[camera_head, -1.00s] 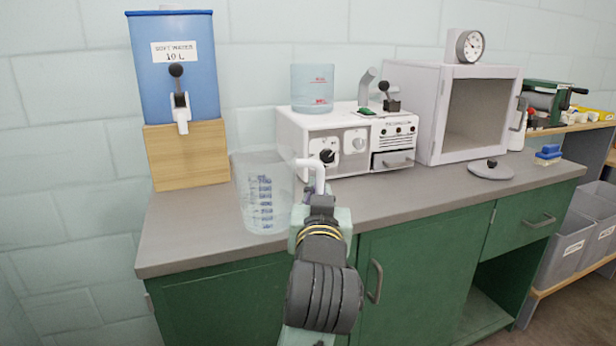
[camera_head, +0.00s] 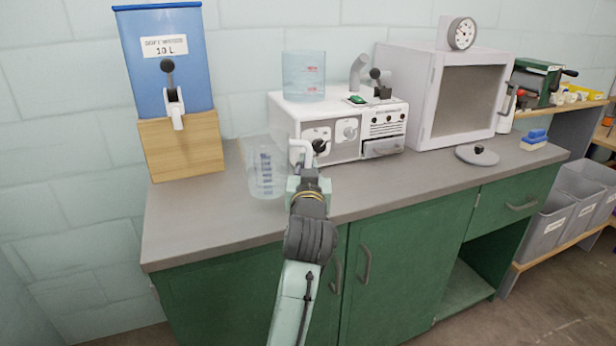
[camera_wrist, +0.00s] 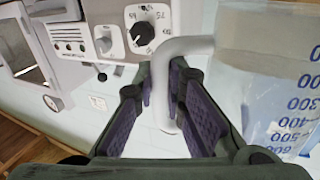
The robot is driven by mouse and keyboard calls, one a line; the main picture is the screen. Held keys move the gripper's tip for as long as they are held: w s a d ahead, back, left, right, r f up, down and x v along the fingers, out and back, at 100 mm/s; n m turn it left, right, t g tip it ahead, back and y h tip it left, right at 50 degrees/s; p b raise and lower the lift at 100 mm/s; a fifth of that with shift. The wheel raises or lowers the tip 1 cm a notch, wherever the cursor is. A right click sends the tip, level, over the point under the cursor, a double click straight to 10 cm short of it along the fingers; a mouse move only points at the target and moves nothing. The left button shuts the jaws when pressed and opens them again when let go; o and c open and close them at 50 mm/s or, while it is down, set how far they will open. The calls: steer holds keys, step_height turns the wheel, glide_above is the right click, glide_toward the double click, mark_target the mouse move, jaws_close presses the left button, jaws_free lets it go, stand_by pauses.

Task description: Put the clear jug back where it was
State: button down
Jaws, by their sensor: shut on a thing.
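The clear jug (camera_head: 266,172) with blue measure marks is at the counter's left half, in front of the white machine's left side. In the wrist view the jug (camera_wrist: 285,90) fills the right side, with its pale handle (camera_wrist: 188,48) running between my fingers. My gripper (camera_head: 306,165) is shut on this handle, at the jug's right; its fingers also show in the wrist view (camera_wrist: 163,85). The jug looks upright and empty. Its base is at or just above the counter; I cannot tell whether it touches.
A blue water tank (camera_head: 165,60) on a wooden block (camera_head: 180,147) stands left of the jug. The white machine (camera_head: 285,125) with a clear cylinder (camera_head: 303,75) on top is close behind. Bare grey counter (camera_head: 190,225) lies in front and left. A grey lid (camera_head: 477,155) lies at right.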

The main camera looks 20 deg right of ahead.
steer(key=shift+w+d, duration=0.1)
steer(key=shift+w, duration=0.25)
steer(key=shift+w+f, duration=0.1)
steer(key=shift+f, duration=1.6)
steer(key=shift+f, duration=0.15)
steer(key=shift+f, duration=0.1)
steer(key=c, duration=1.7)
jaws_free()
steer(key=shift+o, duration=0.2)
